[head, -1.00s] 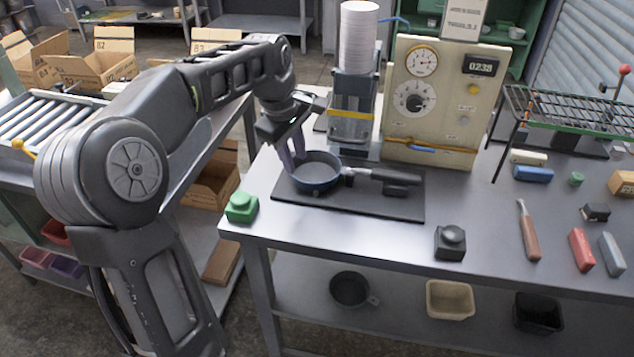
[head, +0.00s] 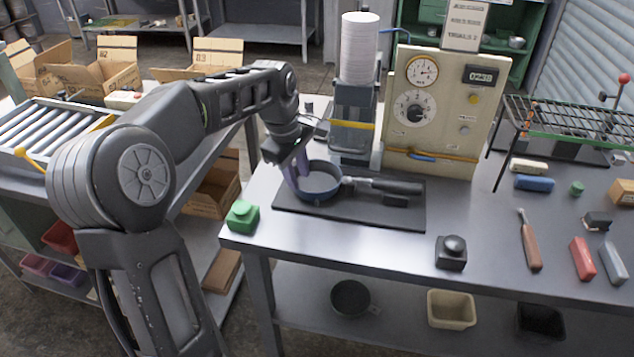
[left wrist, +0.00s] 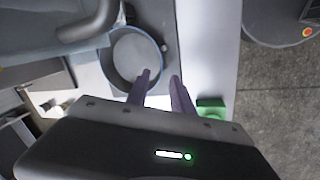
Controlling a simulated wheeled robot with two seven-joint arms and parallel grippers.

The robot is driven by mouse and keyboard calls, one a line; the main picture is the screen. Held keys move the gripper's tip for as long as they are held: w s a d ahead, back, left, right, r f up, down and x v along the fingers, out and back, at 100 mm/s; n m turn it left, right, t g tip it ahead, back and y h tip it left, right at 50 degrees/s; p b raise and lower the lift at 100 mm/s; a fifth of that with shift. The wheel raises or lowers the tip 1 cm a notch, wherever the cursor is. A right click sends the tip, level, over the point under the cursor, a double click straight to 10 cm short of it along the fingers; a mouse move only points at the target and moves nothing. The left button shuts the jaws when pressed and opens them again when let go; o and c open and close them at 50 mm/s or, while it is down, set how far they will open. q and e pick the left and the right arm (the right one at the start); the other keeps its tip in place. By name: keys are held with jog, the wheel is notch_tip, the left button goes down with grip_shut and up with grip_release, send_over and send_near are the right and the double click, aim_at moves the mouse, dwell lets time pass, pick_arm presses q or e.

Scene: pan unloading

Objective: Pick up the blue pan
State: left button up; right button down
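The blue pan (head: 318,184) sits on a dark mat (head: 300,210) on the workbench, with its dark handle pointing right. In the left wrist view the pan (left wrist: 133,60) shows from above, its round grey inside ringed by a blue rim. My left gripper (head: 296,168) reaches down at the pan's left rim. In the left wrist view its fingers (left wrist: 160,73) are apart, one overlapping the inside of the pan and the other outside the rim. I cannot tell whether they touch it. My right gripper is not in view.
A green button box (head: 242,216) stands left of the mat, a black one (head: 451,252) at the front right. A dispenser with a white stack (head: 359,48) and a gauge panel (head: 435,110) stand behind the pan. Tools and blocks lie on the right.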

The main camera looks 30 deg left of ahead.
aim_at(302, 189)
pick_arm(q)
jog(key=x, duration=0.5)
jog(key=shift+w+r+p, duration=0.1)
jog(key=shift+p, duration=0.3)
jog(key=shift+c, duration=0.2)
grip_shut()
dwell(1.2)
